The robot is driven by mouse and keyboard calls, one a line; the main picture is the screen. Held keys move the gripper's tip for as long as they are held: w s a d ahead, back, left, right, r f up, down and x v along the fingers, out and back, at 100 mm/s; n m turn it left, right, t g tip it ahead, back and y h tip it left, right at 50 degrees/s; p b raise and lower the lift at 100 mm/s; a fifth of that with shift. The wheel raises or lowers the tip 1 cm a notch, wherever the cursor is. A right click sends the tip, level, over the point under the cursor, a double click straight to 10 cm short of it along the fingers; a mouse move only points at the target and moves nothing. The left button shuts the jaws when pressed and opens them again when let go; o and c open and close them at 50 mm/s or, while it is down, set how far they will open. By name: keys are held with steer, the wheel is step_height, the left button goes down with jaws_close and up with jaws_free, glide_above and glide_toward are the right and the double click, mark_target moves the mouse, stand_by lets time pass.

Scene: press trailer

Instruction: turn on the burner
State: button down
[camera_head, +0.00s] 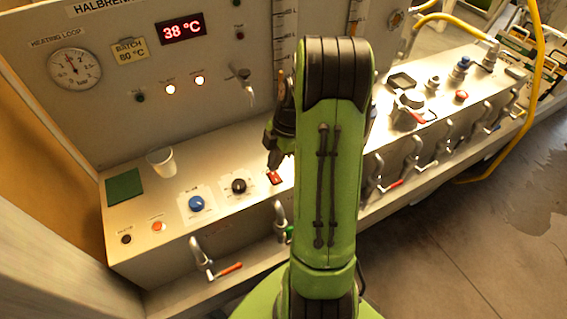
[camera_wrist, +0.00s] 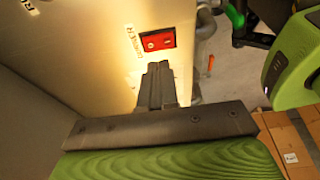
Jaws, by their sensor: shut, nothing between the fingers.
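The burner switch is a red rocker (camera_wrist: 158,41) set in the pale panel, beside a printed label reading BURNER in the wrist view. In the head view the red switch (camera_head: 275,178) shows on the counter top, just left of my green arm. My gripper (camera_wrist: 157,68) is shut and empty, its fingertips close to the switch's near edge in the wrist view. In the head view my gripper (camera_head: 273,160) is just above the switch, partly hidden by my arm. I cannot tell whether the tips touch the switch, or which way the rocker is set.
A black knob (camera_head: 239,186) and a blue knob (camera_head: 196,203) sit left of the switch. A white cup (camera_head: 162,162) stands near the back wall. A display (camera_head: 183,28) reads 38 °C. Valves with levers (camera_head: 201,257) line the counter's front.

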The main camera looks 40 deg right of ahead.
steer(key=s+v, duration=0.2)
steer(key=v, duration=0.8)
steer(key=shift+r, duration=0.2)
steer(key=shift+s, duration=0.15)
